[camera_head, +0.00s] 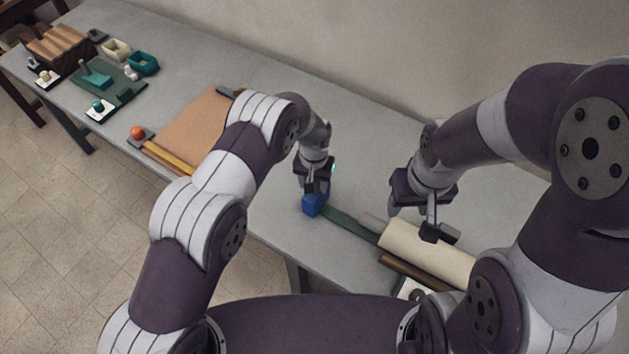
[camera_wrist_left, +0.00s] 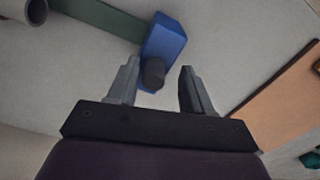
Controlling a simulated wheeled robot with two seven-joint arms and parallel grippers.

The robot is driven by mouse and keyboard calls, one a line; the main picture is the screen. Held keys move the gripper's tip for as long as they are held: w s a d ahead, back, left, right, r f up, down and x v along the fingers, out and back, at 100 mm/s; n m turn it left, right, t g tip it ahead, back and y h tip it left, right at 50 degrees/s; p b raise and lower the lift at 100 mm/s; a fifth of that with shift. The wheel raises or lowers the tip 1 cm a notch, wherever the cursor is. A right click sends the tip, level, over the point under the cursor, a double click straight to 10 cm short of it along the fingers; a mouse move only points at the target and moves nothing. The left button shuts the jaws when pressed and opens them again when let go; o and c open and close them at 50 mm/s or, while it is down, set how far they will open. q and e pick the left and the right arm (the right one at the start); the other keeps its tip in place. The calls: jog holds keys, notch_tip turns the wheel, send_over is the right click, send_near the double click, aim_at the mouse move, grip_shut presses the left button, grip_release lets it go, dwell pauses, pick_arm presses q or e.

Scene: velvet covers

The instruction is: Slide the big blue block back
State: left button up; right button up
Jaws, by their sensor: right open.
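The big blue block (camera_head: 311,207) lies on the grey table near its front edge, at the end of a flat dark green strip (camera_head: 350,222). In the left wrist view the blue block (camera_wrist_left: 166,38) carries a dark round knob (camera_wrist_left: 153,72). My left gripper (camera_head: 317,188) is right at the block; in the wrist view its fingers (camera_wrist_left: 159,68) stand apart, with the knob between or just beyond the tips and space showing to its right. My right gripper (camera_head: 433,233) is open over the cream roll (camera_head: 425,250); whether it touches the roll is unclear.
A dark brown bar (camera_head: 412,272) lies in front of the roll. A tan board (camera_head: 195,128) with a yellow bar (camera_head: 167,157) and an orange ball (camera_head: 137,132) are left of my left arm. Green trays and small pieces fill the far left. Behind the block the table is bare.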

pick_arm(q)
jog(key=shift+d+r, duration=0.15)
jog(key=shift+r, duration=0.3)
notch_tip(320, 180, up, 12)
jog(key=b, duration=0.3)
jog(key=shift+a, duration=0.2)
jog(key=shift+f, duration=0.1)
jog(key=s+a+r+n, duration=0.1)
jog(key=s+a+r, duration=0.3)
jog(key=s+a, duration=0.6)
jog(key=s+a+r+n+t, duration=0.1)
jog(key=s+a+r, duration=0.3)
jog(key=s+a, duration=0.6)
jog(key=shift+s+n, duration=0.25)
jog(key=shift+n, duration=0.55)
jog(key=shift+w+d+f, duration=0.1)
jog(key=shift+w, duration=0.05)
